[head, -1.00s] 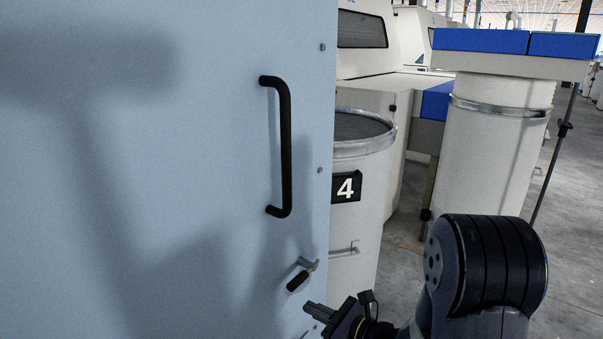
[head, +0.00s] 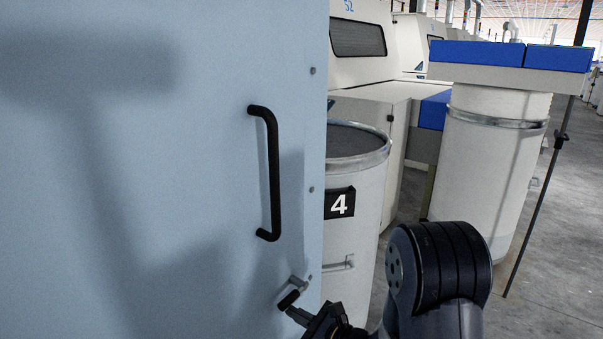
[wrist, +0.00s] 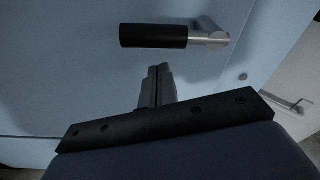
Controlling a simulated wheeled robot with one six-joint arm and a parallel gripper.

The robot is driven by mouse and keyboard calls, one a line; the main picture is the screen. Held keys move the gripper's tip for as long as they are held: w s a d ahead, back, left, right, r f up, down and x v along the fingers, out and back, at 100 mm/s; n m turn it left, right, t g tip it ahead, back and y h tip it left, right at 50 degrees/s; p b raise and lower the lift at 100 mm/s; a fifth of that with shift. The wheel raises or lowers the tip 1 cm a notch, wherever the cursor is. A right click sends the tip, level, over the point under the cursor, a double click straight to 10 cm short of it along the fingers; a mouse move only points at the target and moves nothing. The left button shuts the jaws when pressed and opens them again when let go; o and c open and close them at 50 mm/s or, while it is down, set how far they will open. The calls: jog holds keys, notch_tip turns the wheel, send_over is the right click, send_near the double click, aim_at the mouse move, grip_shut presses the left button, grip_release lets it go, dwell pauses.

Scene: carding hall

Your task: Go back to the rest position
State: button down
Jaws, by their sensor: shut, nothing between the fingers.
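My gripper (head: 295,313) is at the bottom of the head view, in front of the light blue panel and just below a small latch handle (head: 289,299). The handle has a black grip on a metal stem. In the wrist view my gripper (wrist: 158,72) has its fingers together and empty. They point toward the panel, and the latch handle (wrist: 153,36) lies just beyond and above the tips. I cannot tell whether the tips touch it. My arm's dark joint fills the lower right of the head view.
The light blue panel (head: 130,200) fills the left, with a long black pull handle (head: 271,175). Behind its right edge stands a white can marked 4 (head: 352,235). Another white can (head: 490,165) stands under a blue-topped ledge (head: 510,58). Grey floor (head: 550,270) is open at right.

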jog(key=shift+w+d+f+n, duration=0.25)
jog(key=shift+f+n, duration=0.1)
jog(key=shift+n, duration=0.45)
